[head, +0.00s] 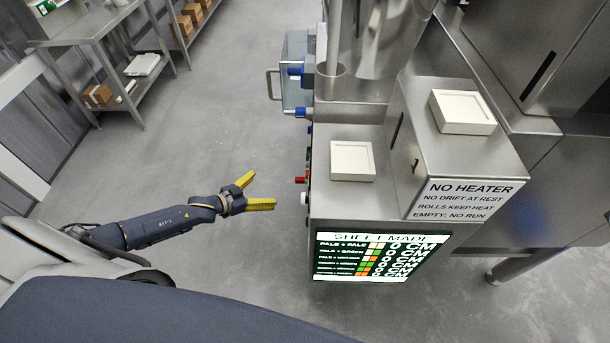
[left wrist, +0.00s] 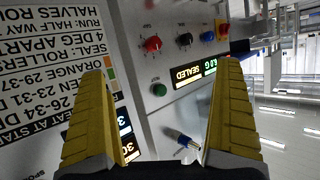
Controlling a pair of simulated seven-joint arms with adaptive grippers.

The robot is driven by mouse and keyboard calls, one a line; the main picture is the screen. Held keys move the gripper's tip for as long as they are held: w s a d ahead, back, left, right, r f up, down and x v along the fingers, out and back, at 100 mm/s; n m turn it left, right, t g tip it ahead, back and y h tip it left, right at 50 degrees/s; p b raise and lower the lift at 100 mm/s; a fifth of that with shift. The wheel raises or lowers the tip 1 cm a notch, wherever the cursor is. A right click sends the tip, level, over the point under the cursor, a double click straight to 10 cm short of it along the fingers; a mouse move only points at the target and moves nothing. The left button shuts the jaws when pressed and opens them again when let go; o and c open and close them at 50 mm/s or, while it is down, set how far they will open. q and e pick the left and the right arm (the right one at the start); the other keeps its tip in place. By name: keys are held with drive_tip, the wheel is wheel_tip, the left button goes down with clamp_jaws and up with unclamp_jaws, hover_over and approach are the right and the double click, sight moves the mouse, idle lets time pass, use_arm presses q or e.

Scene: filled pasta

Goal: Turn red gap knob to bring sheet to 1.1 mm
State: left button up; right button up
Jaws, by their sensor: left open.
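A red knob (left wrist: 152,44) shows on the machine's panel in the left wrist view, above a green button (left wrist: 159,89). Its small label is too blurred to read. In the head view a small red part (head: 300,180) sticks out from the machine's left side; I cannot tell whether it is the same knob. My left gripper (head: 262,190) is open and empty, apart from the machine, to the left of that side. Its yellow fingers (left wrist: 165,72) spread wide on both sides of the panel in the left wrist view. My right gripper is not in view.
Black knobs (left wrist: 184,39) and a lit display (left wrist: 193,73) reading SEALED sit beside the red knob. A blue-tipped part (left wrist: 182,139) sticks out below. Blue fittings (head: 297,71) jut from the machine's left side. The floor (head: 190,160) left of the machine is clear.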

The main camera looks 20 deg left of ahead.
use_arm(q)
drive_tip(key=w+d+f+n, duration=0.1)
drive_tip(key=w+d+f, duration=0.1)
drive_tip(key=w+d, duration=0.3)
drive_tip(key=w, duration=0.3)
drive_tip(key=shift+d+f, duration=0.3)
drive_tip(key=shift+w, duration=0.1)
